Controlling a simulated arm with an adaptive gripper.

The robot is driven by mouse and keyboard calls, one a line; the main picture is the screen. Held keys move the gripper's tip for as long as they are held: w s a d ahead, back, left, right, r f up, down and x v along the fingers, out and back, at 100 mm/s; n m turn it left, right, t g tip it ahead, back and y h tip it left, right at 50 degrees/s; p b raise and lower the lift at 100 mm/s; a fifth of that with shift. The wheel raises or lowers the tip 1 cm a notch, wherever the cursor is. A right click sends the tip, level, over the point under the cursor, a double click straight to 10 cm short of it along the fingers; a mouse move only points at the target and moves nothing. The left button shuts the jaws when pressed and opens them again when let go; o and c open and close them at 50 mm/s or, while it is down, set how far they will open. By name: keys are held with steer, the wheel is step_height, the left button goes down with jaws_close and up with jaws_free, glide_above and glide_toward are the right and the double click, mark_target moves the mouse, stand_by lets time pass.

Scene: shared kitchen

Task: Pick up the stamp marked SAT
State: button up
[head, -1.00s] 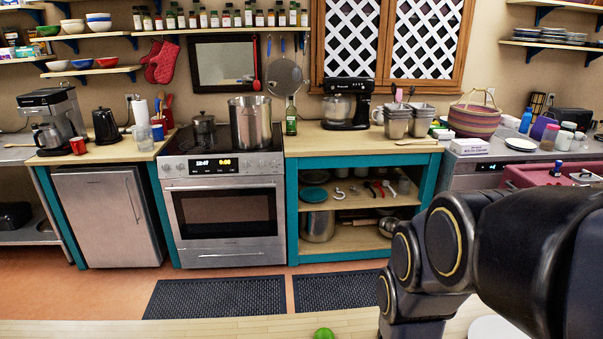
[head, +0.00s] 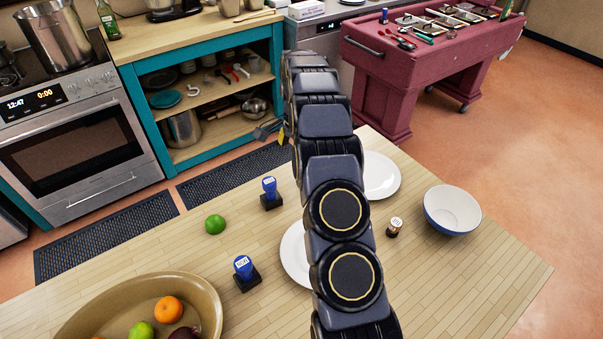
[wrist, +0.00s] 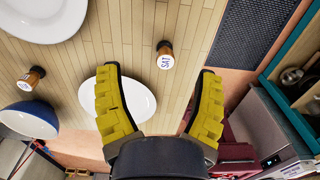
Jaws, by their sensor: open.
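The stamp marked SAT (wrist: 165,58) shows in the wrist view, with a brown wooden body and a white round top with dark letters. It stands on the wooden table, just beyond and between the fingertips. My gripper (wrist: 157,73) is open and empty, its yellow fingers apart on either side and not touching the stamp. In the head view my gripper (head: 275,131) is small, near the table's far edge, and I cannot make out the SAT stamp there. A similar wooden stamp (head: 394,228) stands near the bowl; it also shows in the wrist view (wrist: 32,78).
Two blue stamps (head: 269,191) (head: 244,270) stand left of my arm near a lime (head: 215,224).

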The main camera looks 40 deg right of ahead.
steer(key=shift+m, duration=0.9)
steer(key=d+f, duration=0.2)
steer(key=f, duration=0.1)
steer(key=d+f, duration=0.1)
steer(key=d, duration=0.1)
steer(key=shift+w+f, duration=0.25)
steer(key=shift+w, duration=0.05)
step_height(320, 180, down, 2)
steer(key=shift+d+f, duration=0.1)
steer(key=shift+f, duration=0.15)
steer(key=shift+w+f, duration=0.15)
steer(key=shift+f, duration=0.75)
steer(key=shift+w+f, duration=0.2)
steer(key=shift+f, duration=0.75)
steer(key=shift+w+f, duration=0.15)
steer(key=shift+f, duration=0.75)
steer(key=shift+c, duration=0.4)
steer(key=shift+r, duration=0.1)
jaws_close()
